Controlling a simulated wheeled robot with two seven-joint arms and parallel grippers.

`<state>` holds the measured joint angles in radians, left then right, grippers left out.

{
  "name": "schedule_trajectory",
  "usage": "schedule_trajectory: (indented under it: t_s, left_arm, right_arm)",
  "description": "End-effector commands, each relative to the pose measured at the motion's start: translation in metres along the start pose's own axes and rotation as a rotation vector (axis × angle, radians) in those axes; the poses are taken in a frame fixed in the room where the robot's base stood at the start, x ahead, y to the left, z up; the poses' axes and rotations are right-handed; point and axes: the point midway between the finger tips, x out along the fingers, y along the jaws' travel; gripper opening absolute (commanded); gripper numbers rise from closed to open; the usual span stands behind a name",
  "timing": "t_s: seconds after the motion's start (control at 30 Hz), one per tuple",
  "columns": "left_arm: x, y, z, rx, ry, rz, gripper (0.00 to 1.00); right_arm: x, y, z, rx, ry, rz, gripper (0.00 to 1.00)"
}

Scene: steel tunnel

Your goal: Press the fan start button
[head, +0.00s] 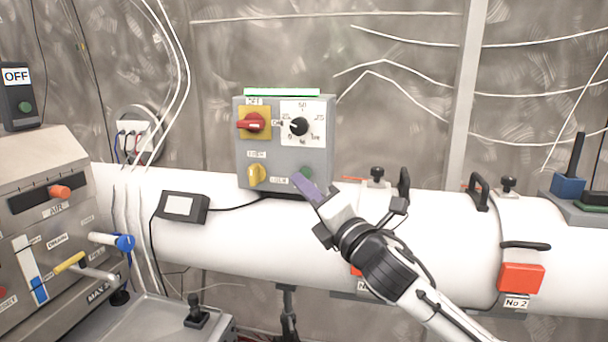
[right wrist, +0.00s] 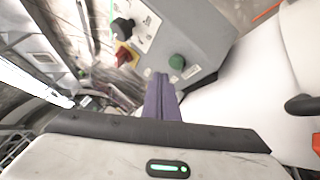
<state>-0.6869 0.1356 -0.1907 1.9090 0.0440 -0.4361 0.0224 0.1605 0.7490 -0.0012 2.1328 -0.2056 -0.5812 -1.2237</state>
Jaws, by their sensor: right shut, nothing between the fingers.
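A grey control box (head: 284,145) stands on the white pipe. A green round button (head: 305,173) is at its lower right, partly hidden behind my fingers; it shows clear in the right wrist view (right wrist: 177,62). My right gripper (head: 300,180) is shut and empty, its purple fingers pointing at the box just in front of the button. In the right wrist view the fingertips (right wrist: 161,78) appear slightly below and left of the button, with a gap in the picture. I cannot tell the depth between them. My left gripper is not in view.
A small black device (head: 180,207) sits left on the pipe (head: 225,240). Black handles (head: 404,184) stand to the right. A sloped console (head: 45,240) is at left.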

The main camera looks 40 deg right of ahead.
Motion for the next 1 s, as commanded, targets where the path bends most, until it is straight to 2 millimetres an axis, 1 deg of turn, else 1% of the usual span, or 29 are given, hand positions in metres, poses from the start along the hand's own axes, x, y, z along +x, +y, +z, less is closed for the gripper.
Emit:
schedule_trajectory:
  t_s: [0.3, 0.5, 1.0]
  left_arm:
    - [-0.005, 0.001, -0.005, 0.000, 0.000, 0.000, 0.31]
    - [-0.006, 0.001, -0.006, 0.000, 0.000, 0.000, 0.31]
    - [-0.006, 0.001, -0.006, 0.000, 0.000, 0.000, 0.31]
  right_arm:
    - [-0.023, 0.017, -0.017, 0.002, 0.002, 0.000, 0.00]
    - [-0.033, 0.024, -0.024, 0.000, 0.000, -0.001, 0.00]
    - [-0.033, 0.024, -0.024, 0.000, 0.000, 0.000, 0.00]
